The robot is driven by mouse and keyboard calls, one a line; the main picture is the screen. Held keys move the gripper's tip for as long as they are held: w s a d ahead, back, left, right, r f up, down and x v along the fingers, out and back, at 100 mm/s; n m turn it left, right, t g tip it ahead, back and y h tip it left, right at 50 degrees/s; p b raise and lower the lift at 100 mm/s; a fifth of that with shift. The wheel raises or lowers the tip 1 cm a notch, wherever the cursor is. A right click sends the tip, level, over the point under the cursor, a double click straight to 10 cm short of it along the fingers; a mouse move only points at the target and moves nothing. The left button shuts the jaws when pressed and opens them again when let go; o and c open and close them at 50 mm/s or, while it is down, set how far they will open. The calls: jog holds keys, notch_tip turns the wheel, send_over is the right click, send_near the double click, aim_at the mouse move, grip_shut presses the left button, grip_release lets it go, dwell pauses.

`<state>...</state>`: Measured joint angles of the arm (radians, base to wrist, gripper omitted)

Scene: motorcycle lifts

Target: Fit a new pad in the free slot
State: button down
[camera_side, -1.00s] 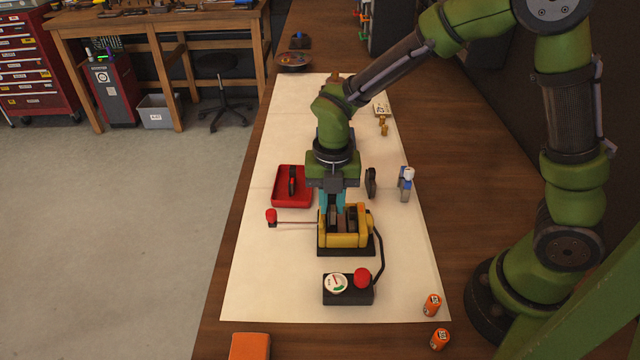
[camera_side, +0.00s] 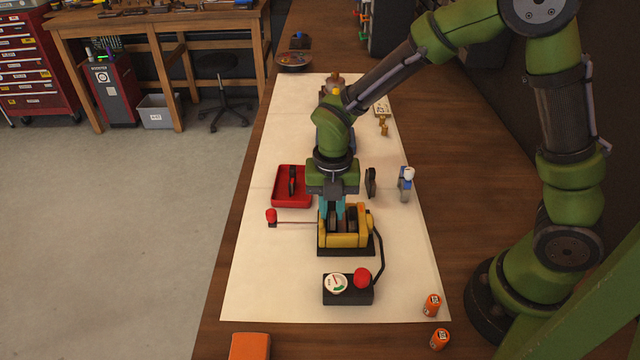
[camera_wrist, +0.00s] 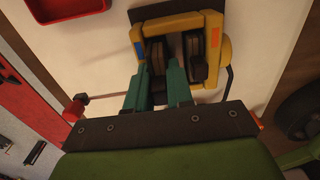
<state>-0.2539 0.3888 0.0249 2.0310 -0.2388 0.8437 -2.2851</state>
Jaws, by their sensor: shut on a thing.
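The yellow fixture (camera_side: 343,241) with its slots stands on the white sheet below my gripper. In the wrist view the fixture (camera_wrist: 226,62) shows a dark pad (camera_wrist: 197,68) in its right part. My gripper (camera_side: 334,211) points down into the fixture's left part. In the wrist view its teal fingers (camera_wrist: 160,78) are shut on a dark pad (camera_wrist: 157,58). Its lower end is hidden, so I cannot tell how deep it sits. One dark pad (camera_side: 292,183) stands in the red tray (camera_side: 279,200). Another dark pad (camera_side: 371,182) stands on the sheet to the right.
A red-knobbed lever (camera_side: 271,217) sticks out left of the fixture. A black box with gauge and red button (camera_side: 348,290) is in front, joined by a hose. A blue-and-white bottle (camera_side: 406,186) stands right. Orange cans (camera_side: 432,305) are near the front right.

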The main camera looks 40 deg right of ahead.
jog(key=c, duration=0.9)
grip_release()
jog(key=o, duration=0.4)
jog(key=shift+r, duration=4)
